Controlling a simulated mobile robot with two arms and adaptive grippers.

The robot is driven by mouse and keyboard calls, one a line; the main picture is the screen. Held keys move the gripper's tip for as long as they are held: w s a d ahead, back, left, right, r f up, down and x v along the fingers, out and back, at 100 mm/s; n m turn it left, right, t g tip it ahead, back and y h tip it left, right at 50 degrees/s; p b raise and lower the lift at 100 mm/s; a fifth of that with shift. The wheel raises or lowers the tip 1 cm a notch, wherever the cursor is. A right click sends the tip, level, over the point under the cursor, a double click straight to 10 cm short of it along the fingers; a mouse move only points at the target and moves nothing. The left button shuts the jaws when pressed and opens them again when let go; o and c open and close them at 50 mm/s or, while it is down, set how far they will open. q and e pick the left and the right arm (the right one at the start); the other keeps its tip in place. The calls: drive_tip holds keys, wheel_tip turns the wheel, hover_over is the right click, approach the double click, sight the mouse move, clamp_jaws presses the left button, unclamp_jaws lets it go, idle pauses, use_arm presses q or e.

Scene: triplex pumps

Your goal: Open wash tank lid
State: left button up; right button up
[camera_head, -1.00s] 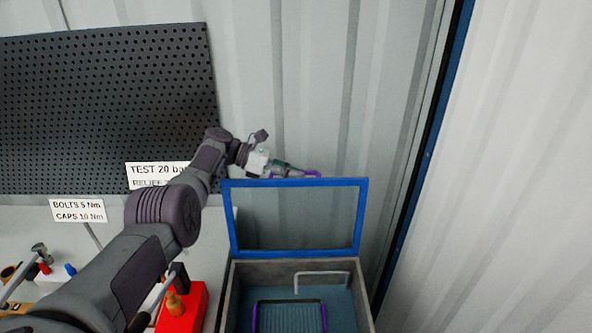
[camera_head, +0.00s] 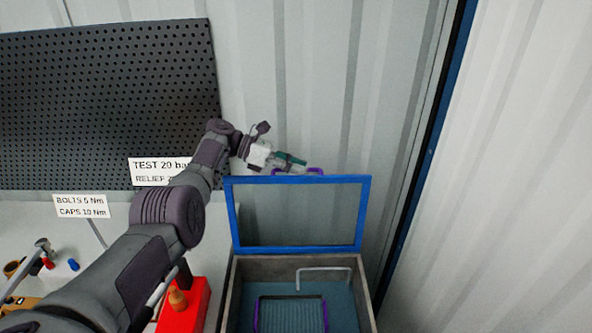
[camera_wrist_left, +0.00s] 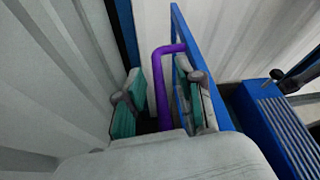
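The wash tank (camera_head: 231,290) stands at the lower middle of the head view. Its blue-framed lid (camera_head: 233,215) with a clear pane stands upright at the tank's back edge, so the tank is open from above. A purple handle (camera_head: 314,170) is on the lid's top edge. My left gripper (camera_head: 298,166) is at that handle. In the left wrist view the purple handle (camera_wrist_left: 158,85) lies between the two teal-padded fingers of the left gripper (camera_wrist_left: 163,100), with gaps beside it, so the fingers are open. My right gripper is not in view.
Inside the tank are a basket with a purple-and-dark handle (camera_head: 290,298) and a grey bent tube (camera_head: 325,270). A corrugated wall (camera_head: 310,80) is close behind the lid. A red box (camera_head: 183,308) stands left of the tank. A pegboard (camera_head: 100,100) hangs at the left.

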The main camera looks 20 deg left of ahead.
use_arm(q)
wheel_tip(320, 180, up, 8)
drive_tip(key=shift+r, duration=0.25)
idle(0.4)
